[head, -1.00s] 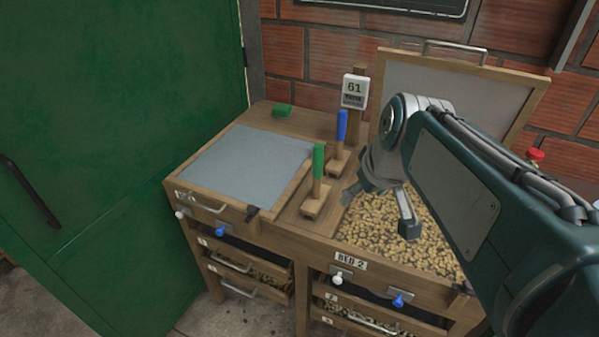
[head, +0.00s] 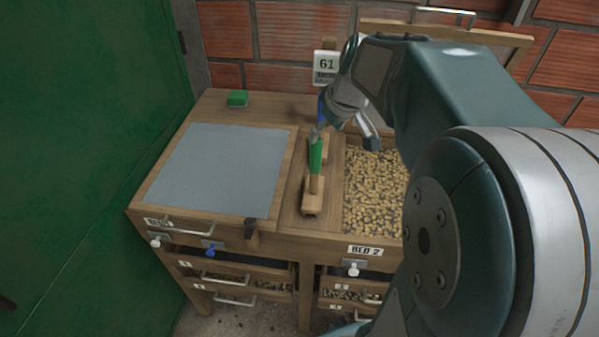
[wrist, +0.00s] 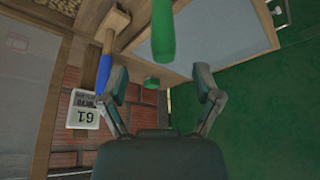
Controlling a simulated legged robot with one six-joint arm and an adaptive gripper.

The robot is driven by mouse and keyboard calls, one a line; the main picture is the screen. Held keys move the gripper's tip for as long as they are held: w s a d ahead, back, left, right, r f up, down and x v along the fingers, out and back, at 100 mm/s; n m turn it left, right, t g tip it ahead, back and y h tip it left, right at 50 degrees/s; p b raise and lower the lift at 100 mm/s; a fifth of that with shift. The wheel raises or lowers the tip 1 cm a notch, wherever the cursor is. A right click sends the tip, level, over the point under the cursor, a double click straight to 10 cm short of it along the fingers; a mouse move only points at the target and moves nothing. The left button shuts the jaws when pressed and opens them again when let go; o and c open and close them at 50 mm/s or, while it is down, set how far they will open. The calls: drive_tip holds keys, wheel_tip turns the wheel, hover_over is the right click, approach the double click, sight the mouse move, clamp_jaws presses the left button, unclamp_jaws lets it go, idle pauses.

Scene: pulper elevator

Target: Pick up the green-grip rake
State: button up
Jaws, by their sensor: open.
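The green-grip rake (head: 316,153) stands upright in the head view on the wooden strip between the two beds, its wooden head (head: 313,196) resting on the strip. In the wrist view its green grip (wrist: 163,38) hangs at the top, just beyond the space between the fingers. My gripper (head: 343,137) is close above and right of the grip in the head view. In the wrist view my gripper (wrist: 161,88) is open, with nothing between its fingers. A blue-grip rake (wrist: 103,68) is left of the green one there; in the head view it is mostly hidden.
A small green block (head: 238,99) lies at the back left. The left bed has a grey cover (head: 215,168); the right bed holds loose beans (head: 372,195), its lid raised. A green door (head: 80,150) is at left.

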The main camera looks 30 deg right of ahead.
sight(319, 141)
drive_tip(key=x, duration=0.7)
drive_tip(key=shift+a, duration=0.35)
drive_tip(key=shift+d, duration=0.15)
drive_tip(key=shift+c, duration=0.3)
clamp_jaws()
